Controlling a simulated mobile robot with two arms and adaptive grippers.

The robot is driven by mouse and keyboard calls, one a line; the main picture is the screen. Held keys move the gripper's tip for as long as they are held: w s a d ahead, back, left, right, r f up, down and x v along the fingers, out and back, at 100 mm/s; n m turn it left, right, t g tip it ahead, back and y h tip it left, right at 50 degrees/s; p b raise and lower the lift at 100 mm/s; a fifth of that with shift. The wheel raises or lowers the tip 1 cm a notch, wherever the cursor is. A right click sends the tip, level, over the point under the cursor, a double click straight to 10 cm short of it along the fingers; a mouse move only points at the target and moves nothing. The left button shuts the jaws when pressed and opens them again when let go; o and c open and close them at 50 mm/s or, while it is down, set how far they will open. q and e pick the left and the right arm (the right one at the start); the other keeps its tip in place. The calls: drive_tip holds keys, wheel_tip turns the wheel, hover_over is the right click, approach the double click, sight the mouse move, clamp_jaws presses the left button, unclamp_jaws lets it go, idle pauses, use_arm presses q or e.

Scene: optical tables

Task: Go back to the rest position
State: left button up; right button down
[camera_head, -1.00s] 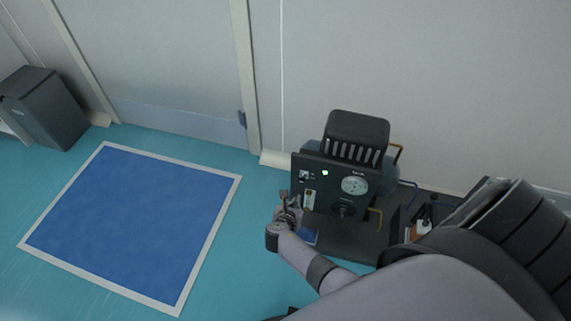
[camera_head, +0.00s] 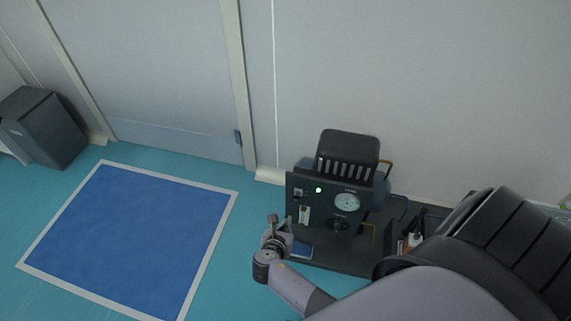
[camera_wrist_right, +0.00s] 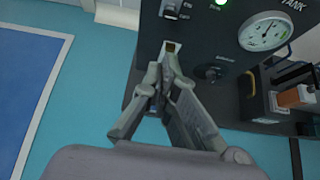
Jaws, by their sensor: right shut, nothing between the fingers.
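My right gripper (camera_head: 280,222) is in front of and to the left of a dark machine panel (camera_head: 325,221) in the head view. In the right wrist view the fingers of my right gripper (camera_wrist_right: 163,72) come together at the tips, with nothing between them. Beyond the tips, the panel (camera_wrist_right: 216,104) carries a lit green lamp, a round gauge and a dark knob. The fingertips overlap the panel's lower left part in this view; whether they touch it I cannot tell. My left gripper is not in view.
A dark base plate (camera_head: 345,261) carries the machine, with pipes and small items to its right. A white-bordered blue floor mat (camera_head: 130,240) lies left. A dark grey box (camera_head: 45,130) stands far left. The wall and a door (camera_head: 150,75) are behind. Teal floor is clear around the mat.

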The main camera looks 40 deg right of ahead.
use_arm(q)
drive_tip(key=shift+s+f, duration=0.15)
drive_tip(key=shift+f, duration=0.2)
use_arm(e)
drive_tip(key=shift+s+a+r, duration=0.15)
drive_tip(key=shift+r, duration=0.05)
drive_tip(key=s+a+f+m+g+y, duration=0.2)
drive_tip(key=s+f+m+y, duration=0.1)
drive_tip(key=s+m, duration=0.45)
drive_tip(key=s+a+f+m+g+y, duration=0.1)
drive_tip(key=s+a+f+m+y, duration=0.25)
drive_tip(key=s+m, duration=0.35)
drive_tip(key=s+a+f+m+g+y, duration=0.2)
drive_tip(key=s+f+m, duration=0.25)
drive_tip(key=m, duration=0.45)
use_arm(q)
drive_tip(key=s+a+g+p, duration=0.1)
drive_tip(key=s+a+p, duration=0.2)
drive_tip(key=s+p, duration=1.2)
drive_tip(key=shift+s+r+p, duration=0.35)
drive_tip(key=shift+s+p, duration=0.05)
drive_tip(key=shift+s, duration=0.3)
use_arm(e)
drive_tip(key=s+d, duration=0.1)
drive_tip(key=s, duration=0.7)
drive_tip(key=s+d+r+g, duration=0.1)
drive_tip(key=s+d, duration=0.1)
drive_tip(key=s, duration=0.7)
drive_tip(key=shift+r, duration=0.25)
